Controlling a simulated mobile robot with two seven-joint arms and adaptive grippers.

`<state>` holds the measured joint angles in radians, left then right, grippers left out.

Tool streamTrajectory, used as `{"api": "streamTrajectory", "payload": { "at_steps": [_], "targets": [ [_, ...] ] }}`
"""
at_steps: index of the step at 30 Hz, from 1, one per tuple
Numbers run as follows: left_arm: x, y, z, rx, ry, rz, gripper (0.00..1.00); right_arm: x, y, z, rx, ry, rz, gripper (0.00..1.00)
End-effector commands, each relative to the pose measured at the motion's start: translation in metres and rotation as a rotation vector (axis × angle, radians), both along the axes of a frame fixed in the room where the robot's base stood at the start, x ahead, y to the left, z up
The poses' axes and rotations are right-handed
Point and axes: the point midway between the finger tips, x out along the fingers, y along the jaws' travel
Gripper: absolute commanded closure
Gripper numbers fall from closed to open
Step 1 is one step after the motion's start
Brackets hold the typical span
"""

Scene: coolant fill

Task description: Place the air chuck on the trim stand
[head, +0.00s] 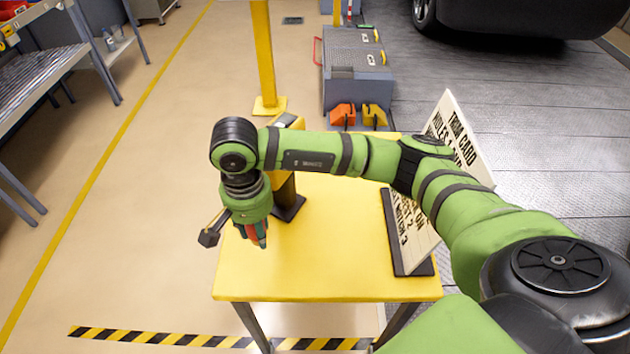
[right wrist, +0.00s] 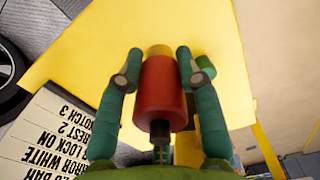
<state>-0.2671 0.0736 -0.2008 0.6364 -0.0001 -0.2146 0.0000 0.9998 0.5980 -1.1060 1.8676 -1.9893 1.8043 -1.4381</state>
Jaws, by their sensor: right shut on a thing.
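My right gripper (head: 256,236) points down over the left side of a yellow table (head: 310,272). In the right wrist view its two fingers (right wrist: 160,68) are shut on the sides of a red cylinder with a yellow far end and a black nozzle, which I take for the air chuck (right wrist: 161,95). In the head view the air chuck (head: 256,233) shows only as a small red strip. A yellow post on a black base, perhaps the trim stand (head: 284,190), stands on the table, partly hidden by my right arm. My left gripper is out of view.
A white lettered trim card (head: 410,235) leans in a black holder at the table's right. A dark knob on a rod (head: 209,237) juts past the left edge. The table's front middle is clear. A grey cabinet (head: 355,75) and a yellow floor post (head: 264,55) stand behind.

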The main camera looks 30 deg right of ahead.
Motion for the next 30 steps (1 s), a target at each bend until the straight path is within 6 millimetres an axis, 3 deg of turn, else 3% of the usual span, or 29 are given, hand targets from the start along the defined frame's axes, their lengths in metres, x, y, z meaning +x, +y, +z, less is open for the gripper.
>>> {"api": "streamTrajectory", "payload": {
  "at_steps": [13, 17, 23, 30],
  "targets": [
    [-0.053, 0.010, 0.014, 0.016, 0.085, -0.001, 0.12, -0.001, 0.000, -0.061, 0.000, 0.002, 0.001, 0.85],
    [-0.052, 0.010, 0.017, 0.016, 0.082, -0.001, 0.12, -0.002, 0.000, -0.072, -0.001, 0.003, 0.001, 0.85],
    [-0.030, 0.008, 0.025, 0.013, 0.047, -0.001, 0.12, -0.002, 0.000, -0.098, -0.001, 0.003, 0.001, 0.85],
    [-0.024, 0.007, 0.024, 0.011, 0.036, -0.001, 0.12, -0.001, 0.000, -0.100, 0.000, 0.000, 0.003, 0.85]
  ]
}}
